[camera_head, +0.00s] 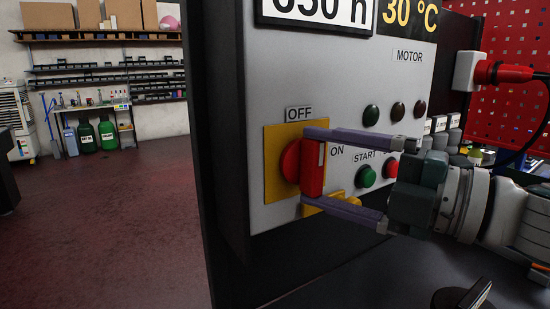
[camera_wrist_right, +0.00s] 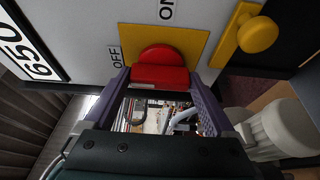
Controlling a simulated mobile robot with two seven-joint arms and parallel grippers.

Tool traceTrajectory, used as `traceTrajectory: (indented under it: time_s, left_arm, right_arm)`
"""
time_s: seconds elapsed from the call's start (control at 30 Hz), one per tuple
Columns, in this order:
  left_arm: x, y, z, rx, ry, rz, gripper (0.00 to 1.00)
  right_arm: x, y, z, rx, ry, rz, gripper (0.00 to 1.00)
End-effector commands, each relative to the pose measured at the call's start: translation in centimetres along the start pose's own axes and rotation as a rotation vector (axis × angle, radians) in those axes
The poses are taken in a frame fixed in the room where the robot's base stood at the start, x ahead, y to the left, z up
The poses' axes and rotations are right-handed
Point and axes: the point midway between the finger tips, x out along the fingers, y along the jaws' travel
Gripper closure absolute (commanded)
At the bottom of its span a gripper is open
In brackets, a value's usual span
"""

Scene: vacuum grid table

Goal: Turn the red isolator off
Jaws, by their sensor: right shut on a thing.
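The red isolator (camera_head: 312,167) is a round red base with a bar-shaped handle on a yellow plate (camera_head: 278,188) on the grey panel. The OFF label is above it and the ON label to its right. The handle bar stands roughly upright in the head view. My right gripper (camera_head: 316,170) reaches in from the right and is shut on the handle, one finger at its upper end and one at its lower end. In the wrist view the red isolator (camera_wrist_right: 160,66) sits between the fingertips (camera_wrist_right: 160,78). My left gripper is not in view.
A green START button (camera_head: 365,177) and a red button (camera_head: 391,168) sit right of the isolator. A yellow knob (camera_wrist_right: 257,33) on a yellow bracket is close to the lower finger. Dark lamps are above. Open floor (camera_head: 100,225) lies left of the panel.

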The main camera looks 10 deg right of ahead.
Motion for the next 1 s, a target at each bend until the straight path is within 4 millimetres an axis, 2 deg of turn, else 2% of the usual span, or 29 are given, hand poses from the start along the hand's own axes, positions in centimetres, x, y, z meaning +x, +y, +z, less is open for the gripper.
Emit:
traceTrajectory:
  time_s: [0.53, 0.57, 0.67, 0.9, 1.0]
  left_arm:
    - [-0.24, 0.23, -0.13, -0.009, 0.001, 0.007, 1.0]
    - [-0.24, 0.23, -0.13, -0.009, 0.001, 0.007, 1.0]
    - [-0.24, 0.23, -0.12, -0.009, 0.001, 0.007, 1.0]
    - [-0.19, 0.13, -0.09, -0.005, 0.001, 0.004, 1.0]
    - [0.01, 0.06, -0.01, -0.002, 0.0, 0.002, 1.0]
  right_arm:
    - [0.03, 0.11, -0.02, -0.028, 0.001, -0.008, 0.66]
    - [0.02, 0.11, -0.02, -0.028, 0.001, -0.008, 0.09]
    - [0.02, 0.1, -0.01, -0.027, 0.001, -0.008, 0.0]
    - [-0.09, 0.01, 0.0, -0.024, 0.0, -0.009, 0.0]
    - [-0.79, -0.17, 0.03, -0.023, -0.001, -0.011, 0.0]
